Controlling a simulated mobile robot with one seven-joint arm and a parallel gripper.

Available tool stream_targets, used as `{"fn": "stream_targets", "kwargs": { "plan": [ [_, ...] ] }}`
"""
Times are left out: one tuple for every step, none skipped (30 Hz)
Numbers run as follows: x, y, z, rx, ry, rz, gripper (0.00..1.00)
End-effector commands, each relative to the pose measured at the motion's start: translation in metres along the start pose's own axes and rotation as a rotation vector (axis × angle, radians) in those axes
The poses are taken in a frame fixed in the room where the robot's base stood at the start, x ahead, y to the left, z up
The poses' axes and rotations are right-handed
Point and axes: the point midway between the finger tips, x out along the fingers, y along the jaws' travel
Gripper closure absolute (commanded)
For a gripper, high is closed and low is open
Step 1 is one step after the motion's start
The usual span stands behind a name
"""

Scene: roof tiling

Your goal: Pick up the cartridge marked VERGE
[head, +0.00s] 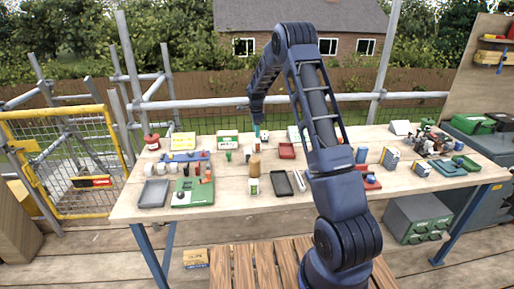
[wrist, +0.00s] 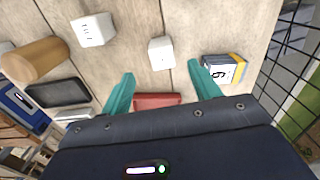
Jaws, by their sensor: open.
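My gripper (wrist: 161,78) is open and empty, with teal fingers pointing down over the bench. In the head view it (head: 257,128) is above the back middle of the bench. In the wrist view a small white block (wrist: 161,54) with a faint dark mark stands just beyond the fingertips, roughly between them. A larger white block (wrist: 93,30) with dark lettering stands at upper left. A white, blue and yellow box (wrist: 225,68) with dark print is close beside the right finger. I cannot read the word VERGE on any of them, so I cannot tell which is that cartridge.
A red tray (wrist: 157,101) lies near the gripper, partly hidden by it; it also shows in the head view (head: 287,151). A brown cylinder (wrist: 36,58) and a black tray (wrist: 58,93) are at left. The wooden bench (head: 225,219) has many small items and a clear front edge.

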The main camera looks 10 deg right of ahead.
Motion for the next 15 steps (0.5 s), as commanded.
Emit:
{"fn": "stream_targets", "kwargs": {
  "plan": [
    [0.005, 0.001, 0.0, 0.0, 0.0, 0.002, 0.38],
    [0.009, 0.001, -0.001, 0.0, 0.0, 0.002, 0.38],
    [0.014, 0.001, -0.001, 0.0, 0.0, 0.002, 0.38],
    [0.019, 0.001, -0.001, 0.0, 0.0, 0.003, 0.38],
    [0.023, 0.001, -0.001, 0.0, 0.0, 0.004, 0.38],
    [0.029, 0.001, -0.001, 0.0, 0.0, 0.004, 0.38],
    [0.033, 0.001, -0.001, 0.0, 0.0, 0.003, 0.38],
    [0.037, 0.001, -0.001, 0.0, 0.0, 0.002, 0.38],
    [0.043, 0.001, -0.001, 0.0, 0.0, 0.002, 0.38],
    [0.046, 0.001, -0.001, 0.0, 0.0, 0.003, 0.38],
    [0.048, 0.001, -0.001, -0.001, 0.0, 0.002, 0.38],
    [0.05, 0.001, -0.001, -0.001, 0.0, 0.001, 0.38],
    [0.051, 0.0, -0.001, -0.001, 0.0, 0.001, 0.38],
    [0.052, 0.0, -0.001, -0.001, 0.0, 0.001, 0.38],
    [0.054, 0.0, -0.001, -0.001, 0.0, 0.0, 0.38]
  ]
}}
